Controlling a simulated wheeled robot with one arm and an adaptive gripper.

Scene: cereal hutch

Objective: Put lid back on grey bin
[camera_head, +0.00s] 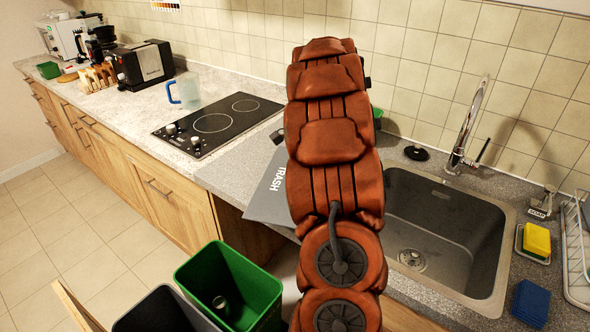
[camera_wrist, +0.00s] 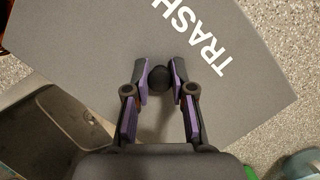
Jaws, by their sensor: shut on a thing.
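The grey lid (camera_wrist: 100,40) with white "TRASH" lettering fills much of the wrist view. My gripper (camera_wrist: 160,72) is shut on the lid's dark round knob (camera_wrist: 159,79). In the head view the lid (camera_head: 264,198) shows left of my arm, at the worktop's front edge between hob and sink. My arm hides its right part and my gripper there. I cannot tell whether the lid touches the worktop. The grey bin (camera_head: 165,312) stands open at the bottom of the head view, partly cut off, left of the green bin.
The open green bin (camera_head: 228,287) has a small dark item inside. A wooden panel (camera_head: 76,306) stands left of the bins. The sink (camera_head: 440,235) with its tap (camera_head: 468,130) is to the right. The black hob (camera_head: 217,122) and a clear jug (camera_head: 184,92) are on the worktop behind.

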